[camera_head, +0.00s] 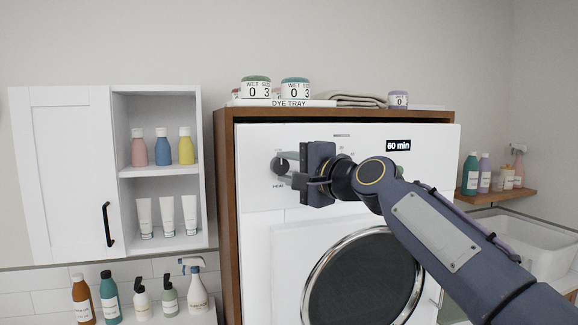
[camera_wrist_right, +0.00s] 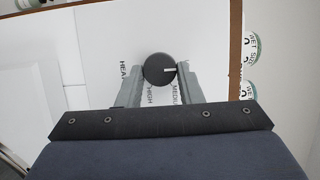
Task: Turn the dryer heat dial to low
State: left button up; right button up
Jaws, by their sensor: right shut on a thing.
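The heat dial (camera_head: 279,166) is a dark round knob at the upper left of the white dryer front (camera_head: 262,225). In the right wrist view the dial (camera_wrist_right: 157,68) has a white pointer mark aimed to the picture's right. The printed words HEAT, HIGH and MEDIUM show sideways around it; a LOW label cannot be read. My right gripper (camera_head: 285,166) reaches in from the right and is shut on the dial, with one grey finger on each side in the right wrist view (camera_wrist_right: 158,78). My left gripper is out of view.
The dryer sits in a brown wooden surround (camera_head: 225,200), with its round door (camera_head: 365,280) below my right arm. A dye tray (camera_head: 285,103) with jars and folded cloth lies on top. A white cabinet (camera_head: 60,170) stands left; a sink (camera_head: 530,240) is at right.

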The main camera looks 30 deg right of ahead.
jog(key=o, duration=1)
jog(key=s, duration=0.2)
jog(key=s+b, duration=0.1)
jog(key=s, duration=0.2)
jog(key=s+d+b, duration=0.1)
jog(key=s, duration=0.1)
jog(key=shift+s+d, duration=0.1)
jog(key=shift+s, duration=0.3)
